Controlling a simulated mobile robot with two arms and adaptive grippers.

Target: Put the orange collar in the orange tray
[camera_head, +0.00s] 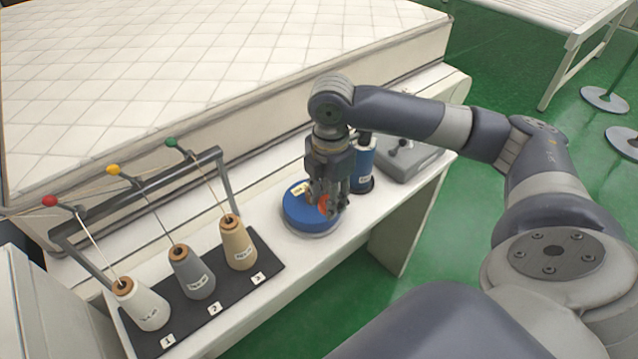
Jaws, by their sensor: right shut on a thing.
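My right gripper (334,206) points down over a round blue piece (298,214) on the white table. Its fingers are shut on a small orange thing, which looks like the orange collar (323,204); the fingers hide part of it. I cannot tell whether the collar touches the blue piece. I cannot make out an orange tray. My left gripper is not in view.
A black mat (265,267) with white (145,308), grey (196,280) and tan (238,250) thread cones stands at left under a thread rack. A blue cylinder (363,165) and a grey device (412,160) stand behind my gripper. A quilted mattress (200,60) lies behind the table.

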